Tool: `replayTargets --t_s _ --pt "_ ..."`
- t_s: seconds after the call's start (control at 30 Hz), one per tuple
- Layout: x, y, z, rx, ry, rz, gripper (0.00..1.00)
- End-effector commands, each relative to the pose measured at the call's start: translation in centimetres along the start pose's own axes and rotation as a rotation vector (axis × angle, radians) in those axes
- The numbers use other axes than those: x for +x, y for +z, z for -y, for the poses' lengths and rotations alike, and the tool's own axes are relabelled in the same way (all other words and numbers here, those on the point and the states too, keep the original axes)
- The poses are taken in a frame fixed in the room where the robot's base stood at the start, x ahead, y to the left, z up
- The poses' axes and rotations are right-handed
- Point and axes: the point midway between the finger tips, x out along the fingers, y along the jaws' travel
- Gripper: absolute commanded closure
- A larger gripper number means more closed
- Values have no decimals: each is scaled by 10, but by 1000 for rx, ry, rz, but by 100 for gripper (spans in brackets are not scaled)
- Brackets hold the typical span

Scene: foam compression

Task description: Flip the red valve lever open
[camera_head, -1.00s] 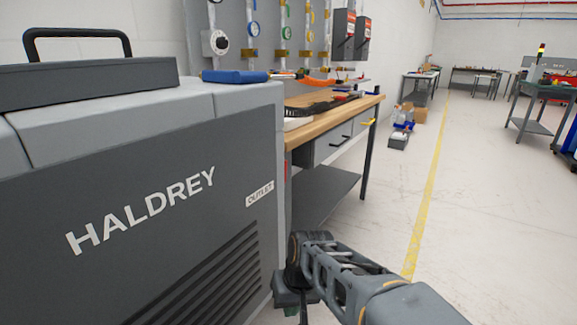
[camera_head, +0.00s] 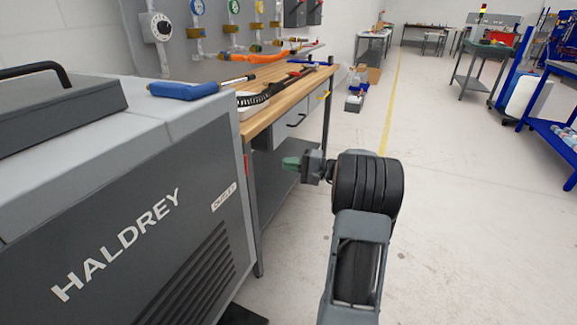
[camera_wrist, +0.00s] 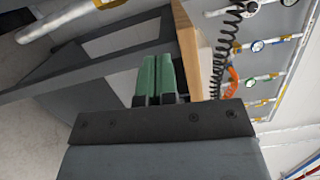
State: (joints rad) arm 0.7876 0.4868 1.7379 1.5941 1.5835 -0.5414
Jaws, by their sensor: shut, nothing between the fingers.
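The grey HALDREY machine (camera_head: 140,215) fills the left of the head view, with an OUTLET label (camera_head: 223,197) near its right edge. I cannot make out the red valve lever now in either view; the machine's right side is turned away from the head camera. My gripper (camera_head: 290,163) is up in front of the workbench, to the right of the machine and apart from it. In the wrist view its green fingers (camera_wrist: 157,78) lie together, shut and empty.
A wooden-topped workbench (camera_head: 285,98) with grey drawers and a lower shelf stands behind the machine. A blue-handled tool (camera_head: 185,90) lies on the machine's top. Regulators (camera_head: 196,8) and hoses line the wall. The floor (camera_head: 450,200) to the right is open.

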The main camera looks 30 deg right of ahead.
Motion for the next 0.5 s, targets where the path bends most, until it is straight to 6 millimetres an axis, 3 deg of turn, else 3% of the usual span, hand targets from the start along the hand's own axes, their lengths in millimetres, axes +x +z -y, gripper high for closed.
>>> replayTargets --t_s 0.3,0.5 --pt "62 1 -2 1 3 5 100" --pt "82 17 -2 2 4 3 100"
